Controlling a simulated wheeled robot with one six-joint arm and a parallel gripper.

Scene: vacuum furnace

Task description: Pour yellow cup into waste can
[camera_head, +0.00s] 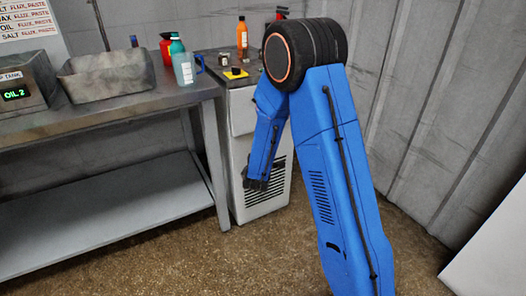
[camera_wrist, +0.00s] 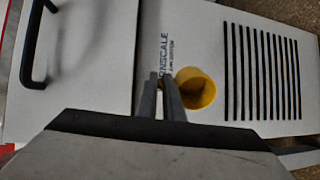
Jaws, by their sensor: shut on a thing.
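A yellow cup (camera_wrist: 206,88) shows in the wrist view, just right of my gripper's fingers, with its round open mouth partly visible. My gripper (camera_wrist: 161,82) is shut on the cup at its left side. The cup cannot be made out there. What the cup holds is not clear. I cannot identify a waste can in either view.
The white cabinet (camera_head: 243,118) with a slotted vent stands close behind my gripper. An orange bottle (camera_head: 242,38) stands on the cabinet.

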